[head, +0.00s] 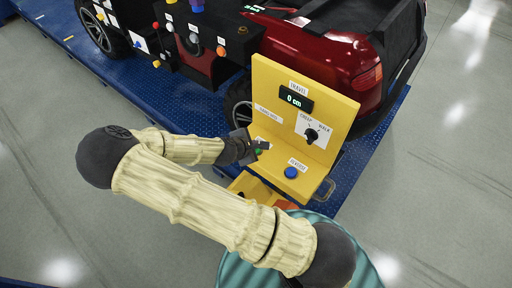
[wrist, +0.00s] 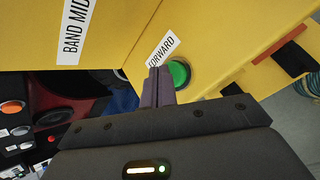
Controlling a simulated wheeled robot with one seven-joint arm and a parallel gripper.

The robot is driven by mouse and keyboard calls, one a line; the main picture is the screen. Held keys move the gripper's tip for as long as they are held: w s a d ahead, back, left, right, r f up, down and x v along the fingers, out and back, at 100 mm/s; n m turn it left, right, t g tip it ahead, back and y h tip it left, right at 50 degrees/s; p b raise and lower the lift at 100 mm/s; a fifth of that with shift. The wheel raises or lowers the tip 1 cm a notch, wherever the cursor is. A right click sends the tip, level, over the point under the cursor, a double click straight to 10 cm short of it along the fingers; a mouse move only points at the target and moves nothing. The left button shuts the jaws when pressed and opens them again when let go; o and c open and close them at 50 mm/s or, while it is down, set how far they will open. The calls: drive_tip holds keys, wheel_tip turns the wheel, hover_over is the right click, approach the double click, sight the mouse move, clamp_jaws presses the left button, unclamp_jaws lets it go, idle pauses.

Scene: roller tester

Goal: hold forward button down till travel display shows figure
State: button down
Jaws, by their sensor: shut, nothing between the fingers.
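The yellow control panel (head: 342,101) stands beside a dark red car. Its TRAVEL display (head: 296,99) reads "0 cm". The green forward button (wrist: 180,73) sits beside the FORWARD label (wrist: 163,48) in the wrist view; in the head view it is mostly hidden by my gripper. My gripper (head: 264,146) is shut and empty. In the wrist view its fingertips (wrist: 159,71) are at the left edge of the green button, over the lower end of the label. I cannot tell whether they touch the panel. The button's face is largely uncovered.
A blue button (head: 291,172) labelled REVERSE is to the right of my gripper. A black knob (head: 312,136) between CREEP and WALK labels is above it. The red car (head: 305,46) stands behind on a blue platform (head: 356,159). Grey floor is open at right.

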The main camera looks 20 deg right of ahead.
drive_tip(key=shift+f, duration=0.45)
idle(0.5)
idle(1.5)
drive_tip(key=shift+r+p, duration=0.65)
drive_tip(key=shift+r, duration=0.25)
wheel_tip(320, 180, up, 5)
drive_tip(key=p, duration=0.4)
drive_tip(key=shift+p, duration=0.3)
